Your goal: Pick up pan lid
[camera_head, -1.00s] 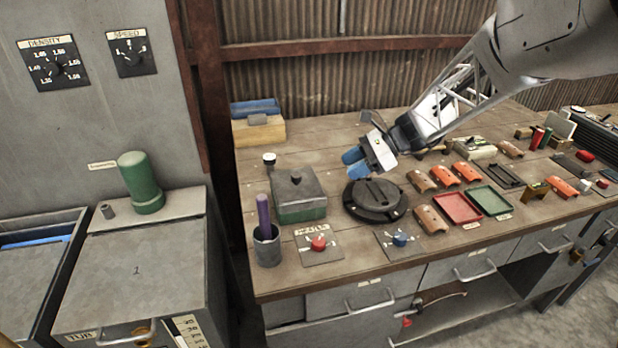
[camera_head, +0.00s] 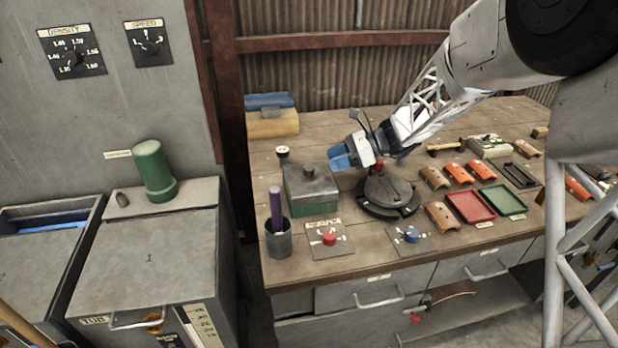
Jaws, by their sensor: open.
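A square green box (camera_head: 318,209) stands on the workbench, with a flat grey lid (camera_head: 309,190) on top that carries a small dark knob (camera_head: 309,172). I take this lid for the pan lid, though the picture does not confirm the name. A black round plate (camera_head: 388,196) with a raised bar across it lies to the right of the box. My gripper (camera_head: 345,157) has blue fingertips and points left, above and to the right of the knob, apart from it. It is open and I see nothing held. The gap between its fingers is hard to see.
A grey cup (camera_head: 278,239) with a purple rod stands left of the box. A red knob panel (camera_head: 329,238) and a blue knob panel (camera_head: 411,237) lie in front. Orange curved pieces, a red tray (camera_head: 470,206) and a green tray (camera_head: 502,199) fill the right. Bare wood shows behind the box.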

